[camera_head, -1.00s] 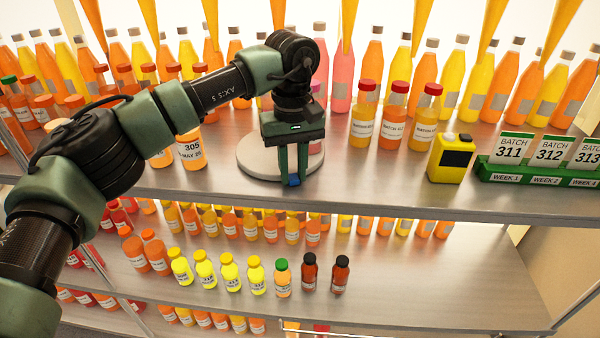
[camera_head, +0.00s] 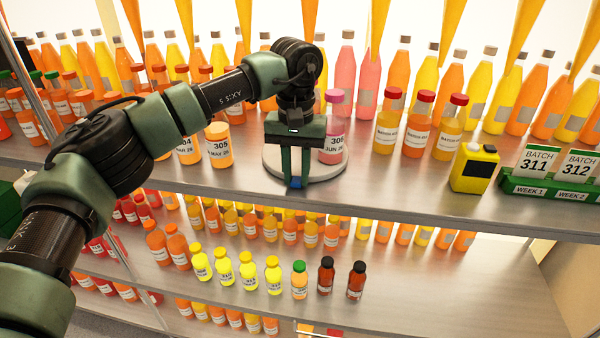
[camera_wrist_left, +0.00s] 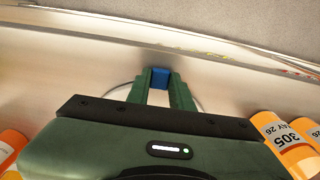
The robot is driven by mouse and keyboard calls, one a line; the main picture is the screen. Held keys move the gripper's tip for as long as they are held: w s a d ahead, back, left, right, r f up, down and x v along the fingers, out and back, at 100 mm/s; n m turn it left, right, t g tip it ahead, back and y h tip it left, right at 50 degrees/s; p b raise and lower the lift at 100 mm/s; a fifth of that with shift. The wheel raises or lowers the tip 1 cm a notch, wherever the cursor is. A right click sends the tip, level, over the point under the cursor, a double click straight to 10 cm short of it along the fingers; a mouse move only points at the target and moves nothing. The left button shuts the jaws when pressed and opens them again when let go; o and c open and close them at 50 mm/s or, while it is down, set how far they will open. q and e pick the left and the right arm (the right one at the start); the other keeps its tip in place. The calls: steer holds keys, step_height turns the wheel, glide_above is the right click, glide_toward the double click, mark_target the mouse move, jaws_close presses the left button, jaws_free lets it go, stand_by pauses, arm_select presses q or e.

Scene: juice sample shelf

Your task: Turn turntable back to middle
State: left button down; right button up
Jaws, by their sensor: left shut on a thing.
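The turntable (camera_head: 333,170) is a pale round disc on the upper shelf near its front edge. A bottle with a pink cap and the label 306 (camera_head: 334,128) stands upright on its right side. My left gripper (camera_head: 295,181) points down over the front of the disc. It is shut on a small blue handle (camera_head: 294,184) at the disc's front edge. The wrist view also shows the blue handle (camera_wrist_left: 160,77) between the green fingertips. The arm and gripper hide part of the disc. My right gripper is not in view.
An orange jar labelled 305 (camera_head: 218,150) stands just left of the turntable. Red-capped bottles (camera_head: 388,122), a yellow device (camera_head: 474,168) and a green sign rack (camera_head: 535,188) stand to the right. Rows of bottles fill the back. A lower shelf (camera_head: 420,285) holds small bottles.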

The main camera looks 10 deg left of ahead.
arm_select(q)
steer(key=shift+a, duration=0.1)
stand_by(0.4)
steer(key=c, duration=1.2)
jaws_free()
steer(key=shift+w, duration=0.1)
steer(key=shift+c, duration=0.2)
steer(key=shift+r, duration=0.55)
step_height(320, 180, up, 7)
steer(key=shift+f+b, duration=0.1)
steer(key=shift+b, duration=0.9)
steer(key=shift+f, duration=0.1)
